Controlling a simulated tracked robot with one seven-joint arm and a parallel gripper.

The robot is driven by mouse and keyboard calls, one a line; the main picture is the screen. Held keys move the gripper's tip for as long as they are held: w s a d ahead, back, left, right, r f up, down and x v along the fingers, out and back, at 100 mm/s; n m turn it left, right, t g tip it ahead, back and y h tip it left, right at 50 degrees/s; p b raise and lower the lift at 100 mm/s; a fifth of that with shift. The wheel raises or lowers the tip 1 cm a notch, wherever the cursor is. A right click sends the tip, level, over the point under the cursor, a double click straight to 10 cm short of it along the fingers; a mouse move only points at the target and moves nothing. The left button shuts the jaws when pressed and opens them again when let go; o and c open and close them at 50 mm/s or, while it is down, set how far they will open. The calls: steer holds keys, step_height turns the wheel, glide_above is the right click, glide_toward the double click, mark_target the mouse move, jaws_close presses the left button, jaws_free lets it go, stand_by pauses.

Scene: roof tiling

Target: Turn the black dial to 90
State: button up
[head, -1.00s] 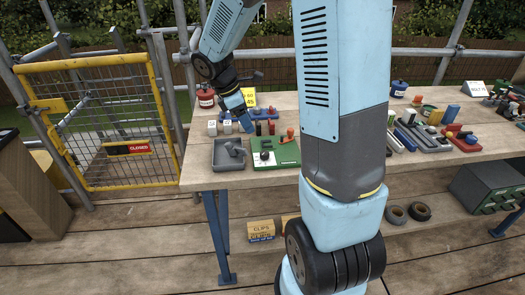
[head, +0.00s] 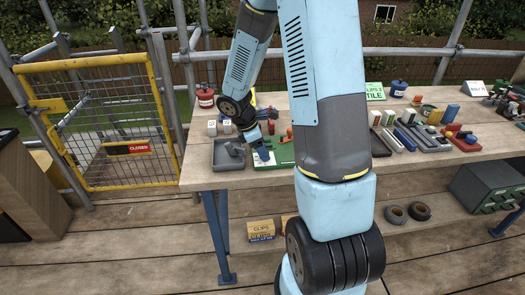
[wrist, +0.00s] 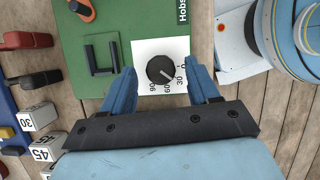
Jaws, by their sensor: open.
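The black dial (wrist: 161,69) sits on a white scale plate (wrist: 148,50) marked 90, 60 and 30, on a green board (wrist: 100,22). Its pale pointer mark appears to lie between 60 and 30. My gripper (wrist: 162,73) is open, with one blue finger on each side of the dial and visible gaps between. I cannot tell how high the fingertips are above the plate. In the head view my gripper (head: 262,157) is over the left part of the green board (head: 286,152) and hides most of the dial.
A grey tray (head: 228,154) stands just left of the board. Small number blocks (wrist: 42,117) and coloured clamps (wrist: 40,78) lie beside the board. An orange-handled piece (wrist: 82,9) is on the board. More tools and blocks fill the bench's right side.

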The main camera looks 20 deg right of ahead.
steer(key=shift+d+f, duration=0.15)
steer(key=shift+f, duration=0.25)
steer(key=c, duration=1)
